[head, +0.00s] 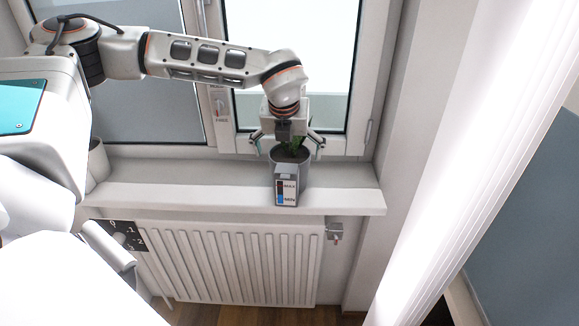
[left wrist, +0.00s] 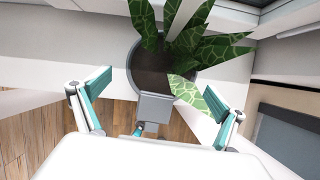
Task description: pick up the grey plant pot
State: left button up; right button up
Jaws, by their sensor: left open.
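The grey plant pot (head: 303,173) stands upright on the white window sill, with dark soil and a green patterned plant in it. A small box marked MAX and MIN (head: 287,187) sits at its front side. My left gripper (head: 287,145) is above the pot, pointing down, with its fingers apart on either side of the plant. In the left wrist view the open fingers (left wrist: 160,112) are spread, and the pot (left wrist: 123,82) lies beyond and between them. The leaves hide part of the rim. My right gripper is not in view.
The window sill (head: 220,196) runs under the window, with a radiator (head: 230,262) below it. Another light pot (head: 98,163) stands at the sill's left end, partly hidden by my body. The window frame (head: 358,140) is close behind the pot. The sill between the pots is clear.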

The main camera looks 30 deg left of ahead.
aim_at(289, 155)
pick_arm(q)
jog(key=shift+x, duration=1.7)
jog(key=c, duration=1.8)
jog(key=shift+w+r, duration=0.2)
jog(key=c, duration=0.4)
